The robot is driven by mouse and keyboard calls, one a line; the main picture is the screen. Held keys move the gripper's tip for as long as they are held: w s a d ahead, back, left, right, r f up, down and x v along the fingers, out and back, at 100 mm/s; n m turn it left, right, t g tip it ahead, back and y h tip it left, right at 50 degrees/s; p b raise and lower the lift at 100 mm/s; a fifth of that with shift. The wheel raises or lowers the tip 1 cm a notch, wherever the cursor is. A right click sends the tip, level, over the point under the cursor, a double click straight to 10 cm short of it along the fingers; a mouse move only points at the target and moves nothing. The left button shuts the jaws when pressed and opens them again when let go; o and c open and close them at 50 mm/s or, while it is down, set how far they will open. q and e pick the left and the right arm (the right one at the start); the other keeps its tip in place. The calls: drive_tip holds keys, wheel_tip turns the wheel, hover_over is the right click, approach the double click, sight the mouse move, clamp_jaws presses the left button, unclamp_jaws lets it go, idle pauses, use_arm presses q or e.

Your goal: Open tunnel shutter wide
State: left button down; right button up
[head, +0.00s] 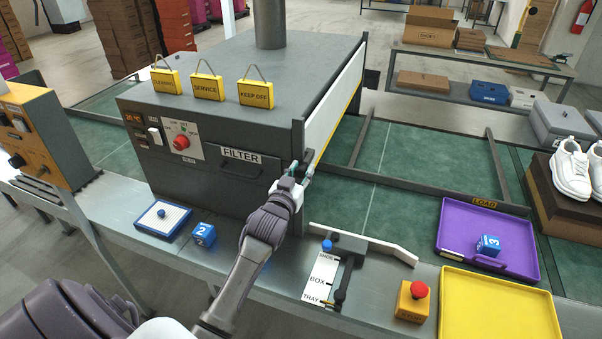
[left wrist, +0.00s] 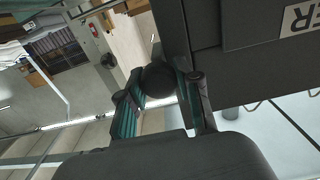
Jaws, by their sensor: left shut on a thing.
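The tunnel shutter (head: 333,101) is a white panel with a yellow lower edge on the right end of the grey tunnel (head: 250,75). Green belt shows beside its lower edge; how large the opening under it is, I cannot tell. My left gripper (head: 304,172) is at the tunnel's near right corner, by the shutter's near lower end. In the left wrist view, its fingers (left wrist: 158,88) are shut on a dark round knob (left wrist: 158,78). The knob's join to the shutter is hidden. My right gripper is not in view.
Signs, including a yellow KEEP OFF sign (head: 256,94), stand on the tunnel. On the front ledge are a blue cube (head: 203,235), a lever panel (head: 321,279), and a red stop button (head: 418,289). Purple (head: 459,214) and yellow (head: 497,306) trays lie right.

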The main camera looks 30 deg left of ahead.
use_arm(q)
drive_tip(key=shift+r, duration=0.1)
drive_tip(key=c, duration=0.8)
unclamp_jaws()
drive_tip(key=shift+s, duration=0.3)
drive_tip(key=v, duration=1.1)
drive_tip(key=shift+s, duration=0.2)
